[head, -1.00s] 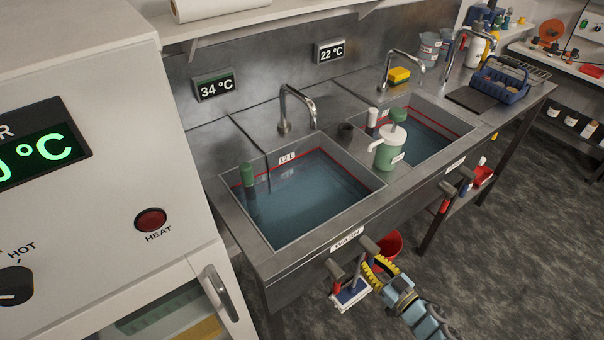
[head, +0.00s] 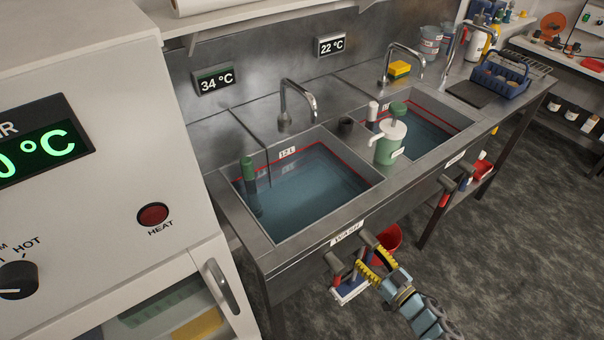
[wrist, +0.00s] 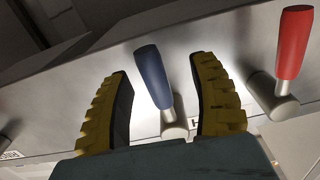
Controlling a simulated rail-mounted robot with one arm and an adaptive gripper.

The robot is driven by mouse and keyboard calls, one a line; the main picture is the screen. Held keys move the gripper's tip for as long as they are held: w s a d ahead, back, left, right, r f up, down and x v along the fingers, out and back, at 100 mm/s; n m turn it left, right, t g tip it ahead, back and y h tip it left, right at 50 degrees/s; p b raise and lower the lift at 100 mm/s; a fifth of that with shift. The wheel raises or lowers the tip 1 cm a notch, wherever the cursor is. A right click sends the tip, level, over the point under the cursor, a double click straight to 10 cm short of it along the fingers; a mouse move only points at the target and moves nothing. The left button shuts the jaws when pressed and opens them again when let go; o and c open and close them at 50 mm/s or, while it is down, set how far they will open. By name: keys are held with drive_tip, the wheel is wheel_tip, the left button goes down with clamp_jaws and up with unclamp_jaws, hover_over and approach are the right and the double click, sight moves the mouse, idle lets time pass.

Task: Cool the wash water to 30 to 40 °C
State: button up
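The wash water (head: 315,195) fills the left sink, marked WASH (head: 347,233); a red line and a 12 L label run above its surface. The display (head: 216,80) above this sink reads 34 °C. My gripper (head: 376,260) is at the sink's front panel, below the WASH label. In the wrist view its fingers (wrist: 158,66) are open, one on each side of a blue-handled lever (wrist: 151,76), with gaps between. A red-handled lever (wrist: 292,45) is to the right, outside the fingers. In the head view a red handle (head: 336,264) shows left of my gripper.
A green-topped stick (head: 249,170) stands in the wash sink. The second sink (head: 430,130) has a 22 °C display (head: 330,45). A pump bottle (head: 389,145) stands between the sinks. A red bucket (head: 388,240) is under the bench. A heater cabinet (head: 90,200) is at left.

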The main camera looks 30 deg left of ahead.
drive_tip(key=v, duration=0.8)
idle(0.4)
drive_tip(key=shift+r, duration=0.1)
